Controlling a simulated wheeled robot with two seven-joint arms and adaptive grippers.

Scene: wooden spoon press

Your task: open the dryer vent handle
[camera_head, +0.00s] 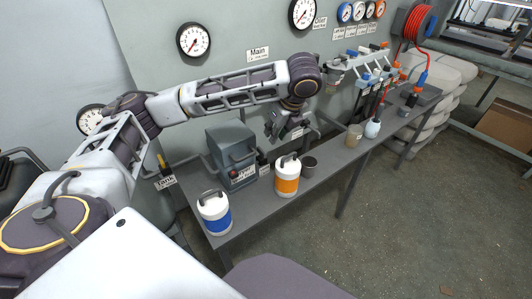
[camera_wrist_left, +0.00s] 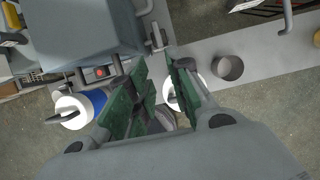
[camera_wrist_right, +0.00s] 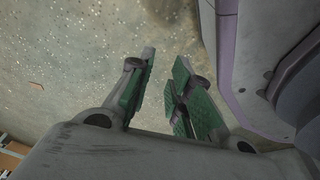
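A grey box (camera_head: 232,155) with a red button stands on the workbench; it also shows in the left wrist view (camera_wrist_left: 75,35). A small lever (camera_head: 262,161) with a label sits at its right side, and similar hardware (camera_wrist_left: 157,38) shows in the left wrist view. My right gripper (camera_wrist_right: 165,58) is open and empty over the floor.
An orange-banded container (camera_head: 288,179) stands below my left gripper, beside a dark cup (camera_head: 309,166). A blue-banded container (camera_head: 215,213) stands at the bench's near end. A beige cup (camera_head: 353,136) and blue-handled valves (camera_head: 368,77) are farther right.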

